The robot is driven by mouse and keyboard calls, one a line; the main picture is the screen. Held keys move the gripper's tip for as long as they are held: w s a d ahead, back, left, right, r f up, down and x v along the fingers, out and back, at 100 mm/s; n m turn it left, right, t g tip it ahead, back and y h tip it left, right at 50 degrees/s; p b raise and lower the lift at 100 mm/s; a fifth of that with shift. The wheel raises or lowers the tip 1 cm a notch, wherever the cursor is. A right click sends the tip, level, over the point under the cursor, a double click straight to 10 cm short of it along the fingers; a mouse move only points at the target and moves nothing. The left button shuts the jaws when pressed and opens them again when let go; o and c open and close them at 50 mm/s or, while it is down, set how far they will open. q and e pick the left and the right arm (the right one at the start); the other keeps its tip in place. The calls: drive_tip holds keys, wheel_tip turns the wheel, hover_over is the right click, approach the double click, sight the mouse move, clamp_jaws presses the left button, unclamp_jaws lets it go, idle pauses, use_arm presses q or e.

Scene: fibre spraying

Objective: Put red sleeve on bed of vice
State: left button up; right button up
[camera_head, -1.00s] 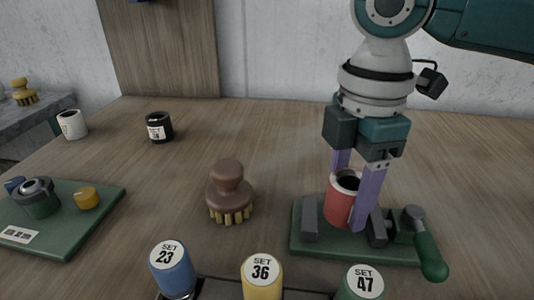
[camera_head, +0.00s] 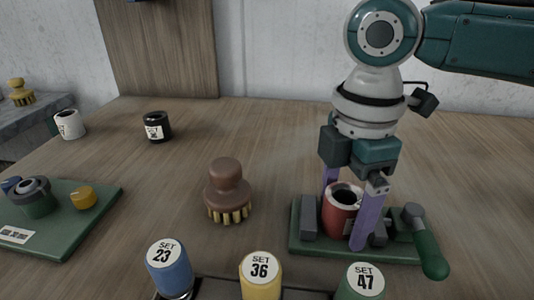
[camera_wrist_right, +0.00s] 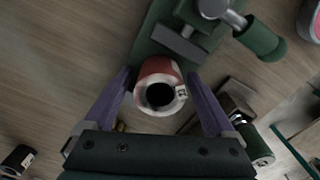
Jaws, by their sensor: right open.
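The red sleeve (camera_head: 338,222), a short hollow cylinder with a white rim and a label, stands about upright on the bed of the green vice (camera_head: 308,246), between its grey jaws. It also shows in the right wrist view (camera_wrist_right: 158,70), with its open top facing the camera. My right gripper (camera_head: 346,214) is open, with its purple fingers on either side of the sleeve. In the wrist view a gap shows beside the sleeve. The far finger's tip and the sleeve's foot are partly hidden. My left gripper is not in view.
The vice's green handle (camera_head: 431,252) sticks out at the right. A brown brush (camera_head: 227,187) stands left of the vice. Blue (camera_head: 168,272), yellow (camera_head: 261,281) and green (camera_head: 358,284) labelled cylinders stand in front. A black sleeve (camera_head: 157,127) is farther back.

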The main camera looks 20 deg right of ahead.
wheel_tip(320, 180, up, 12)
drive_tip(key=p, duration=0.2)
drive_tip(key=shift+r, duration=0.15)
drive_tip(key=shift+s+a, duration=0.1)
